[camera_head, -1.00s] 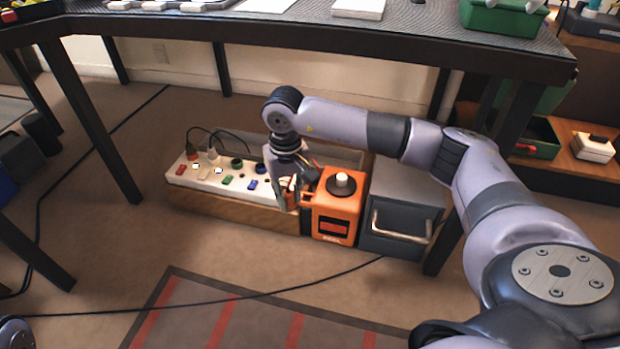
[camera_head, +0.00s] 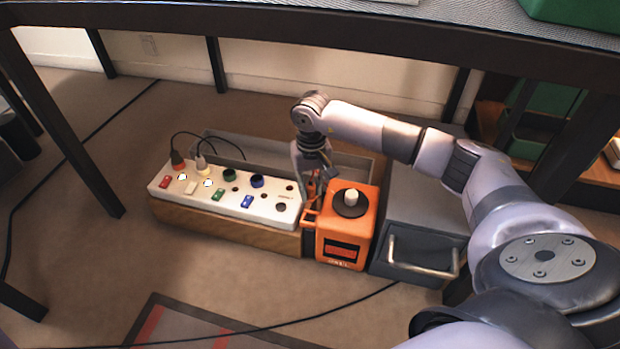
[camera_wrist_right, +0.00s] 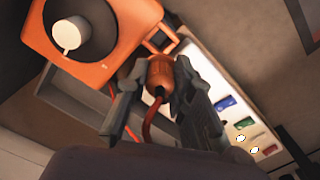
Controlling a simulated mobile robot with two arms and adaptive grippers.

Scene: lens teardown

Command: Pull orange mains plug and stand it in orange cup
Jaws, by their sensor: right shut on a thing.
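My right gripper (camera_wrist_right: 155,90) is shut on the orange plug (camera_wrist_right: 160,73), and a red cable hangs from the plug between the fingers. In the head view the right gripper (camera_head: 316,176) is low beside the upper left side of an orange box (camera_head: 347,238), at the right end of the white power strip (camera_head: 232,198). An orange bracket-like part (camera_head: 309,216) juts from the left side of the box; I cannot tell whether it is the orange cup. The plug's lower end and any contact with a cup are hidden. My left gripper is out of view.
The strip sits on a wooden block (camera_head: 215,227) with two other plugs at its left end. A grey cabinet with a metal handle (camera_head: 424,260) stands right of the box. A table edge (camera_head: 340,50) runs above. Floor in front is mostly clear, crossed by a black cable.

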